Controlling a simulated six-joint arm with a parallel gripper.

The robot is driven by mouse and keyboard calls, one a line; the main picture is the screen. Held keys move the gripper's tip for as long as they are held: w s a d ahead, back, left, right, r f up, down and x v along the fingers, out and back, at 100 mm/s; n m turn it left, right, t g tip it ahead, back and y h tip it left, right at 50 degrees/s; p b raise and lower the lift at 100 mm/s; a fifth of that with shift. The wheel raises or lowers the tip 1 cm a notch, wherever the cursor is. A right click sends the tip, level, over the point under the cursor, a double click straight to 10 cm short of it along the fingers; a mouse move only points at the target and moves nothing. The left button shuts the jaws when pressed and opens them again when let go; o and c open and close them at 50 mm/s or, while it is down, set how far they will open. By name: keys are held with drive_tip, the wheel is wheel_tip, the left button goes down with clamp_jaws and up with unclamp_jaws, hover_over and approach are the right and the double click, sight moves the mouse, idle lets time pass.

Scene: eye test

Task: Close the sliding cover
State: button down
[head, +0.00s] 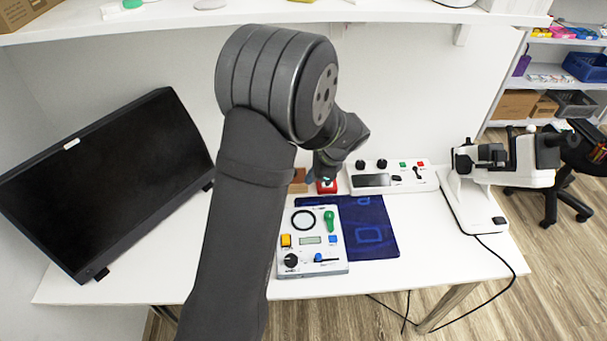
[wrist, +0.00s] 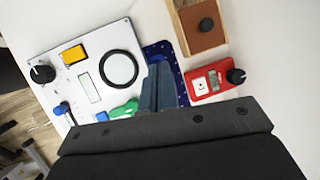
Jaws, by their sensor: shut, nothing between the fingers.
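A light wooden box (wrist: 183,36) with a brown sliding cover (wrist: 203,38) and a dark round knob is at the top of the wrist view, cut by the frame edge. How far the cover is open, I cannot tell. In the head view a brown part of the box (head: 298,183) shows behind my arm, and the rest is hidden. My gripper (wrist: 160,68) is shut and empty, below and left of the box in the wrist view and apart from the cover. In the head view my gripper (head: 327,180) points down near the red device.
A red device (wrist: 211,81) with a black knob stands beside the box. A white control panel (head: 322,263) lies in front on a blue mat (head: 372,222). A white switch panel (head: 405,188) is behind. A monitor (head: 105,180) stands left, a white microscope-like instrument (head: 490,175) right.

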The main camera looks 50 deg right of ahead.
drive_tip(key=s+d+m+t+h, duration=0.1)
drive_tip(key=s+d+m+t, duration=0.35)
drive_tip(key=m, duration=0.35)
drive_tip(key=shift+g, duration=0.35)
drive_tip(key=x, duration=0.8)
drive_tip(key=shift+w+f, duration=0.25)
drive_tip(key=shift+f, duration=0.1)
drive_tip(key=w, duration=0.3)
drive_tip(key=shift+w+f, duration=0.25)
drive_tip(key=shift+w, duration=0.55)
drive_tip(key=w+a, duration=0.5)
drive_tip(key=shift+w+a, duration=0.3)
drive_tip(key=shift+a, duration=0.05)
